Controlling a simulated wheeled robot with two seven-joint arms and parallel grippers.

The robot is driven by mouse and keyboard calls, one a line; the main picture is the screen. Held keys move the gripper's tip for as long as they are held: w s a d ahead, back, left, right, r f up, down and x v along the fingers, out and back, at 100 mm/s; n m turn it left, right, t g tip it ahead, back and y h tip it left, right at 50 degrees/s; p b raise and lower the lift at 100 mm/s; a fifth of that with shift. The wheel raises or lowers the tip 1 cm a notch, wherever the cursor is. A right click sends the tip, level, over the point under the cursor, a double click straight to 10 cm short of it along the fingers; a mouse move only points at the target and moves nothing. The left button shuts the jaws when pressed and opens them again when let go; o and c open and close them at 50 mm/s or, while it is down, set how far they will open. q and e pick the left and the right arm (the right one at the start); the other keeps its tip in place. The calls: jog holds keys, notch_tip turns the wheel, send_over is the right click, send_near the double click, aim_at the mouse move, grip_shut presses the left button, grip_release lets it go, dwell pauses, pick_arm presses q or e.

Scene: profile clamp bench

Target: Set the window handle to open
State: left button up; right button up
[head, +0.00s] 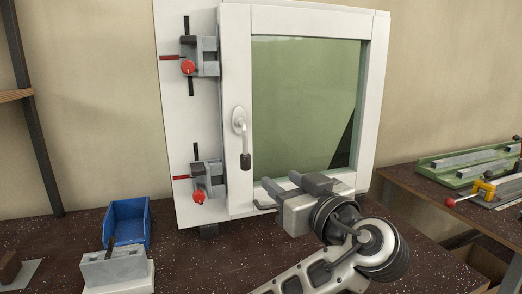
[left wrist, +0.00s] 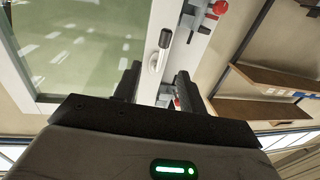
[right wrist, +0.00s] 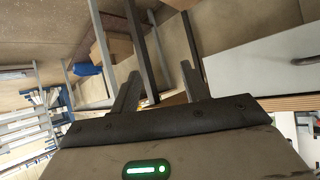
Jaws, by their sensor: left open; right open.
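The white window frame (head: 232,60) with a green pane (head: 300,95) stands upright on the bench. Its handle (head: 240,125) is on the left stile, with a white lever pointing down to a dark grip at its lower end. My left gripper (head: 280,192) is open and empty, below and to the right of the handle, in front of the lower frame. In the left wrist view the handle (left wrist: 157,58) lies ahead of the open fingers (left wrist: 157,85), apart from them. My right gripper (right wrist: 160,72) is open and empty, away from the window.
Two clamps with red knobs, an upper one (head: 205,55) and a lower one (head: 208,178), sit left of the handle. A blue bin (head: 128,222) and a grey block on a white base (head: 117,268) stand at bench left. A side table with green tray (head: 455,160) is at right.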

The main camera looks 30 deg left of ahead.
pick_arm(q)
jog(key=p, duration=0.1)
send_near(248, 157)
jog(key=p+x, duration=0.2)
jog(key=x, duration=0.8)
jog(key=shift+w+a+f, duration=0.1)
jog(key=shift+w+a, duration=0.2)
jog(key=shift+a, duration=0.25)
pick_arm(e)
jog(key=shift+v, duration=0.95)
